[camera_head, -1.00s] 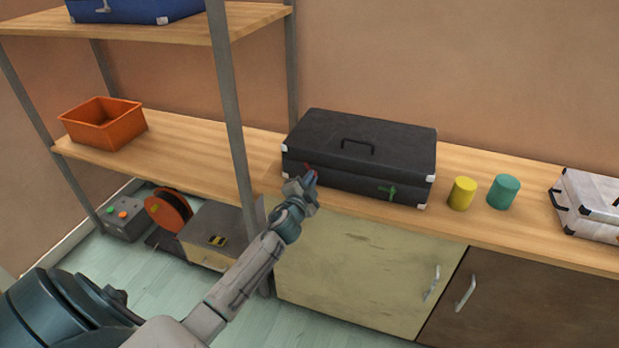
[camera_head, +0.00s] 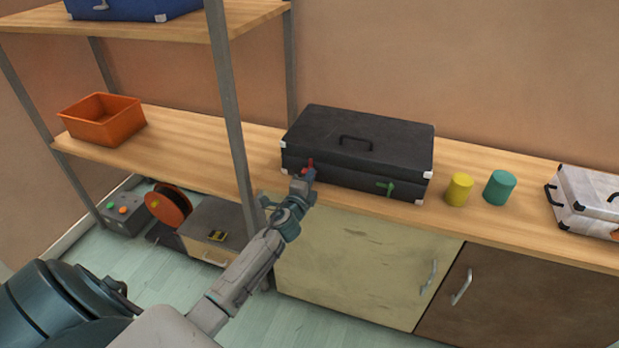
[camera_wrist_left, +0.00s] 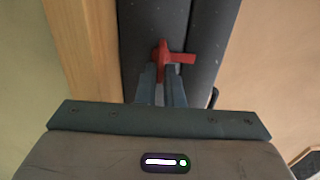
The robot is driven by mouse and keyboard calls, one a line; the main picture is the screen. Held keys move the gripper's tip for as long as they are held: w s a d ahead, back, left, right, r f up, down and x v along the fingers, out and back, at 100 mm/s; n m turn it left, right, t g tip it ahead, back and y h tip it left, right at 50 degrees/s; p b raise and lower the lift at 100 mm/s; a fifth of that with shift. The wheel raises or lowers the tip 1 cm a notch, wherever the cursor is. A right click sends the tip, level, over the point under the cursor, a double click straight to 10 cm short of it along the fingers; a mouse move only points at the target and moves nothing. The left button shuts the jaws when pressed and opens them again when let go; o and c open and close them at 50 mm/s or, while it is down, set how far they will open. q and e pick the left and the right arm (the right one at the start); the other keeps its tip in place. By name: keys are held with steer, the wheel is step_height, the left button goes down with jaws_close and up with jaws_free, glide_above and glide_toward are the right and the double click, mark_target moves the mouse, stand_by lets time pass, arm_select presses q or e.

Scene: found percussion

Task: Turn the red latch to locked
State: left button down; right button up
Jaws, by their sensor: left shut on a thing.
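The black case (camera_head: 358,146) lies closed on the wooden counter, with a handle on its lid. The red latch (camera_head: 309,163) is on the left part of its front face. In the left wrist view the red latch (camera_wrist_left: 176,57) straddles the seam of the case (camera_wrist_left: 208,40), with one arm pointing right and another reaching down between the fingertips. My left gripper (camera_head: 306,177) is at the front of the case; in the wrist view its fingers (camera_wrist_left: 161,82) are shut on the red latch. My right gripper is not in view.
A green latch (camera_head: 386,187) sits on the case's front right. A yellow cylinder (camera_head: 459,188), a teal cylinder (camera_head: 500,187) and a white case (camera_head: 590,203) stand to the right. A shelf post (camera_head: 229,110) rises left of my gripper. An orange bin (camera_head: 104,121) is farther left.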

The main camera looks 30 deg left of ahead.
arm_select(q)
steer(key=shift+f, duration=0.1)
stand_by(0.3)
steer(key=c, duration=1.6)
jaws_free()
steer(key=shift+o, duration=0.2)
steer(key=shift+s+d, duration=0.1)
steer(key=shift+s, duration=0.2)
steer(key=b+v, duration=0.1)
steer(key=v, duration=0.9)
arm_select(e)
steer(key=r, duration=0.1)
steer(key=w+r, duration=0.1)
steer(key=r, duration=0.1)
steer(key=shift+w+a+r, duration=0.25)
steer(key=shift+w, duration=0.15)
arm_select(q)
steer(key=shift+d, duration=0.1)
